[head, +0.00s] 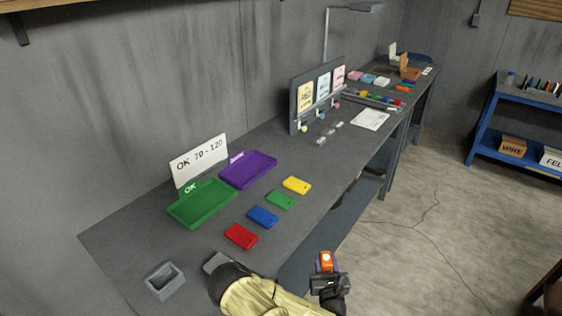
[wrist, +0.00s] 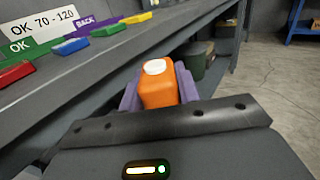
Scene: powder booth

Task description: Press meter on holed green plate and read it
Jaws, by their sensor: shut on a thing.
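My gripper (head: 325,266) is shut on the orange meter (head: 326,257). It is off the bench's front edge, to the right of the plates and apart from them. In the wrist view the meter (wrist: 158,90) stands between the purple fingers, with a round white face on its end; no reading can be made out. The green plate (head: 279,200) lies flat on the bench between the blue plate (head: 262,216) and the yellow plate (head: 297,185). The red plate (head: 240,236) is nearest me. Holes in the plates are too small to tell.
Behind the plates are a green OK tray (head: 201,203), a purple BACK tray (head: 247,169) and a sign, "OK 70 - 120" (head: 199,160). A grey open box (head: 165,280) stands at the near end. A card stand (head: 318,92) is farther along the bench.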

